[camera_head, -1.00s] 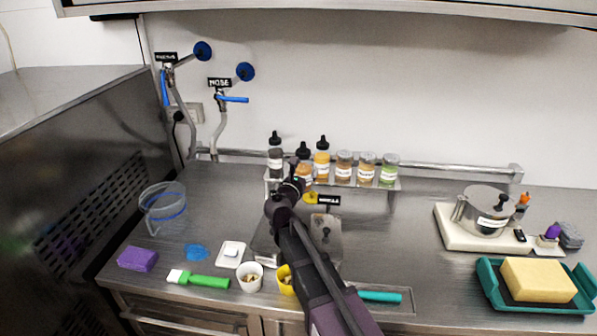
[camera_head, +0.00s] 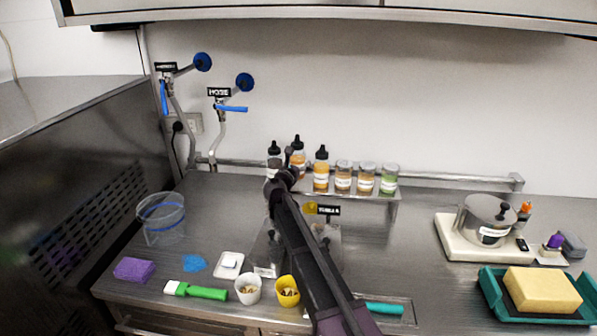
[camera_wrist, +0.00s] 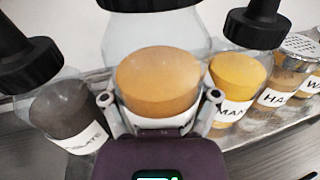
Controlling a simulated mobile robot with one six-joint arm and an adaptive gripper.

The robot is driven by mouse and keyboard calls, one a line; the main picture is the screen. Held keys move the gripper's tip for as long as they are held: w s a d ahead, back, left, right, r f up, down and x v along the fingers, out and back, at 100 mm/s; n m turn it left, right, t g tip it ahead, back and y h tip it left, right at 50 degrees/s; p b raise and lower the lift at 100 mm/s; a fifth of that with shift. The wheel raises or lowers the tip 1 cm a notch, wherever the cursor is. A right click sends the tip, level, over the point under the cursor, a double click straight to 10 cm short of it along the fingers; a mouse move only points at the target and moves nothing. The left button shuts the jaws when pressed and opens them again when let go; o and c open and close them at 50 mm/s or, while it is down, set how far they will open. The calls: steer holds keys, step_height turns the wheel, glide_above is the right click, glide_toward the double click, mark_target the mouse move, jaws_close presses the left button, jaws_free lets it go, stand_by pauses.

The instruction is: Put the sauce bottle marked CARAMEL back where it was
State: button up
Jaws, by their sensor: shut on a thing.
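My gripper (camera_wrist: 160,97) is shut on a sauce bottle (camera_wrist: 158,70) with caramel-brown sauce and a black cap. Its label is mostly hidden by my gripper, so I cannot read it. In the head view the held bottle (camera_head: 298,160) is upright, higher than its neighbours, at the rack (camera_head: 352,193). A dark-sauce bottle (camera_wrist: 65,112) stands left of it, its label ending in "LATE". A yellow-orange bottle (camera_wrist: 236,85), marked "MAN", stands right. Between these two lies the held bottle's place in view; whether its base touches the rack is hidden.
Topping jars (camera_head: 366,178) fill the rack's right part. A metal box (camera_head: 265,255) with a small sign stands below my arm. White (camera_head: 248,290) and yellow (camera_head: 288,292) cups sit near the front edge. The counter right of the rack is clear up to the pot (camera_head: 485,222).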

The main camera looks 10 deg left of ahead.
steer(key=shift+w, duration=0.15)
steer(key=shift+w, duration=0.3)
steer(key=shift+w+a+f+b, duration=0.1)
steer(key=shift+w+f+b, duration=0.05)
steer(key=shift+f+b, duration=0.35)
steer(key=shift+w+f+b, duration=0.15)
steer(key=shift+f+b, duration=1.2)
steer(key=shift+f, duration=0.1)
steer(key=o, duration=1)
steer(key=shift+r, duration=0.25)
steer(key=v, duration=1.2)
steer(key=shift+f, duration=0.1)
